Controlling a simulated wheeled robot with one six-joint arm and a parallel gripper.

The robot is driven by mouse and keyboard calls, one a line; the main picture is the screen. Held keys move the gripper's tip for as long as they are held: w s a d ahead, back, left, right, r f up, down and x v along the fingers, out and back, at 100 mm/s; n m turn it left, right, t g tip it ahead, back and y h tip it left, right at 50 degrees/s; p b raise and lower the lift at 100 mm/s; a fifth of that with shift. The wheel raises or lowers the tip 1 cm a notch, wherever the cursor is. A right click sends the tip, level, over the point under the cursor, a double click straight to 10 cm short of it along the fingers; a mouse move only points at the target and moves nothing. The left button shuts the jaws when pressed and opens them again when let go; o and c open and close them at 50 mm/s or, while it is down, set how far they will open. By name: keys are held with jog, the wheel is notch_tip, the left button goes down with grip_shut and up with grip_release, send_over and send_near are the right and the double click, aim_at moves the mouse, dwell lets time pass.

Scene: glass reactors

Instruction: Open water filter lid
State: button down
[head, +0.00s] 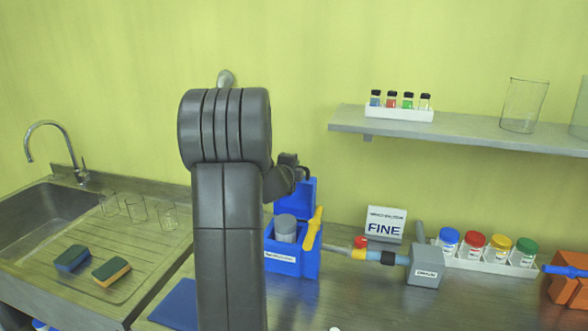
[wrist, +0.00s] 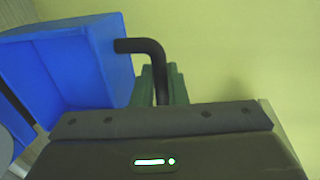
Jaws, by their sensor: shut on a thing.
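The water filter is a blue box (head: 291,263) on the counter, with a grey cylinder (head: 285,227) inside and a yellow lever (head: 314,230) on its right side. Its blue lid (head: 299,196) stands raised, about upright, at the back of the box. In the wrist view the lid (wrist: 115,55) fills the upper left, with a bent black handle (wrist: 150,46) on it. My gripper (wrist: 163,84) has green fingers shut on that handle. In the head view my arm hides part of the filter, and the fingers are hard to make out.
A sink (head: 45,220) with sponges and glasses is on the left. A grey box (head: 424,266) joins the filter by a pipe on the right. A FINE sign (head: 385,224) and a rack of coloured-lid jars (head: 487,262) stand behind. A shelf (head: 460,135) hangs above right.

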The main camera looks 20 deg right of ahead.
jog(key=shift+r, duration=0.15)
jog(key=c, duration=1.8)
grip_release()
jog(key=shift+s+a, duration=0.1)
jog(key=b+v, duration=0.1)
jog(key=v, duration=1.2)
jog(key=shift+s, duration=0.25)
jog(key=shift+a+r, duration=0.1)
jog(key=shift+a, duration=0.05)
